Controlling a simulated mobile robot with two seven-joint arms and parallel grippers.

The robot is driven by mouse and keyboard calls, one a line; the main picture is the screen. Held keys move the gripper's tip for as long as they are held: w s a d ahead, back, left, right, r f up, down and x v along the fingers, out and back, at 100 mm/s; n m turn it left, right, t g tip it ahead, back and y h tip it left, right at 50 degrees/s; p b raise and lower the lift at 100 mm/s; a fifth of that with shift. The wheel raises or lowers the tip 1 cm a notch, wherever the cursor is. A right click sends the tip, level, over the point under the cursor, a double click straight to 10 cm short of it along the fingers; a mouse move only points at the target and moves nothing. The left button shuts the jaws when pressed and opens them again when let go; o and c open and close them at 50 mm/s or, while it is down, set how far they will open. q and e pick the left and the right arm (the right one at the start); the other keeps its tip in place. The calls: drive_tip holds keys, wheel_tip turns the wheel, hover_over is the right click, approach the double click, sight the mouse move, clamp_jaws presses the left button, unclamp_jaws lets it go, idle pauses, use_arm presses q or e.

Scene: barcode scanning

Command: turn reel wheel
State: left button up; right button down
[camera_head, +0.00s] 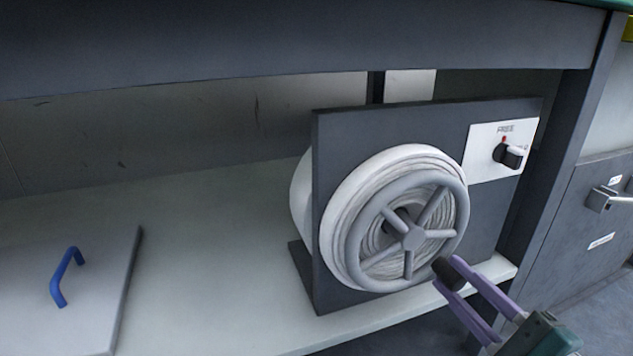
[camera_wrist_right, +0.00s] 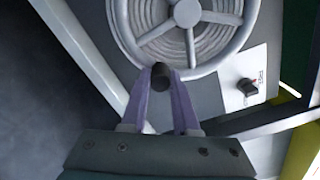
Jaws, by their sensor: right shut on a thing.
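The grey spoked reel wheel (camera_head: 414,237) stands upright on the front of a dark panel, with white hose coiled behind it. It also shows at the top of the right wrist view (camera_wrist_right: 187,14). A black knob (camera_head: 440,267) sits at the wheel's lower right rim; in the right wrist view the knob (camera_wrist_right: 161,70) is between the purple fingers. My right gripper (camera_head: 447,272) is shut on this knob, coming from the lower right. My left gripper is in neither view.
A white plate with a black FREE switch (camera_head: 508,155) is at the panel's upper right. A shelf board (camera_head: 205,235) lies below, with a blue handle (camera_head: 66,275) on a lid at left. A table edge (camera_head: 300,40) runs overhead and a dark post (camera_head: 555,140) stands at right.

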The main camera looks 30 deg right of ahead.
drive_tip(key=shift+w+a+f+m+b, duration=0.15)
drive_tip(key=shift+a+f+m+b, duration=0.3)
drive_tip(key=shift+m, duration=0.55)
drive_tip(key=shift+w+a+f+m+b, duration=0.15)
drive_tip(key=shift+a+m+b, duration=0.2)
drive_tip(key=shift+a+m, duration=0.65)
drive_tip(key=shift+w+a+f+m+b, duration=0.2)
drive_tip(key=shift+a+m+b, duration=0.25)
drive_tip(key=shift+m, duration=0.95)
drive_tip(key=shift+w+a+f+m+b, duration=0.15)
drive_tip(key=shift+a+m+b, duration=0.1)
drive_tip(key=shift+a+m, duration=0.8)
drive_tip(key=shift+d+m, duration=0.2)
drive_tip(key=shift+m, duration=0.05)
drive_tip(key=c, duration=0.7)
unclamp_jaws()
